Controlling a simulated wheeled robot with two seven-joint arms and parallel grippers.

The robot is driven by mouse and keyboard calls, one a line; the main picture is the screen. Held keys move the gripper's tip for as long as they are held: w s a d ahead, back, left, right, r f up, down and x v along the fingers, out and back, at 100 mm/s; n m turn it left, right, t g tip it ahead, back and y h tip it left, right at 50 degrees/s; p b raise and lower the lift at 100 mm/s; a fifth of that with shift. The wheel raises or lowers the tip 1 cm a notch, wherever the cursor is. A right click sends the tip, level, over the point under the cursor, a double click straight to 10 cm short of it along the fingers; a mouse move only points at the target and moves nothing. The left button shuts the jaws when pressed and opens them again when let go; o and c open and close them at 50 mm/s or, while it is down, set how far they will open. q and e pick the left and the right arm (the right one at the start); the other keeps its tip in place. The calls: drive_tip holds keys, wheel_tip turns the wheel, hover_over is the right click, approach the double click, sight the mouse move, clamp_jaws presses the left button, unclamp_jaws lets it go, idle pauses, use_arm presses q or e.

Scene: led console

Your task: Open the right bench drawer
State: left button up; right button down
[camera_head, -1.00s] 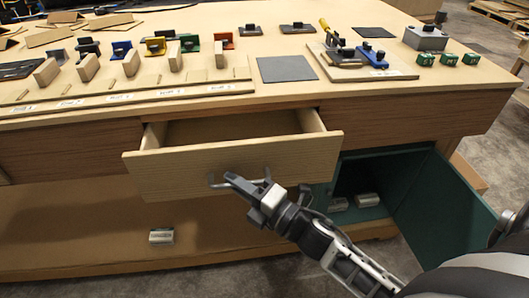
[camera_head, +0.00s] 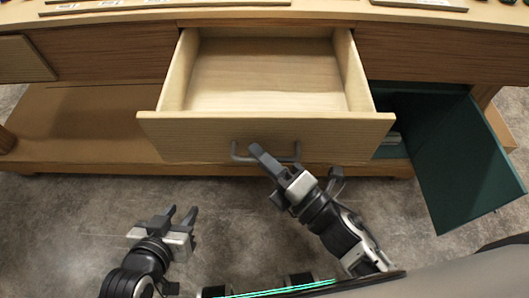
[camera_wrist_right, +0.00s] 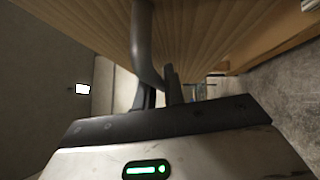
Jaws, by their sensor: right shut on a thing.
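The right bench drawer (camera_head: 200,135) is pulled out from the wooden bench in the head view. Its pale interior is visible and looks empty. A grey bar handle (camera_head: 240,156) is on its front and also shows in the right wrist view (camera_wrist_right: 146,45). My left gripper (camera_head: 180,214) is open and empty, low at the left, apart from the bench.
A dark green cabinet door (camera_head: 465,165) stands open to the right of the drawer, below the bench top. Another drawer front (camera_head: 22,58) is at the far left. A wooden lower shelf (camera_head: 80,125) lies under the bench. The grey floor in front is clear.

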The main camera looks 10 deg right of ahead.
drive_tip(key=c, duration=1.5)
unclamp_jaws()
drive_tip(key=shift+d, duration=0.1)
drive_tip(key=b+v, duration=0.2)
drive_tip(key=v, duration=1.3)
drive_tip(key=shift+s+d+b, duration=0.2)
drive_tip(key=shift+s+b, duration=0.15)
drive_tip(key=shift+b, duration=0.05)
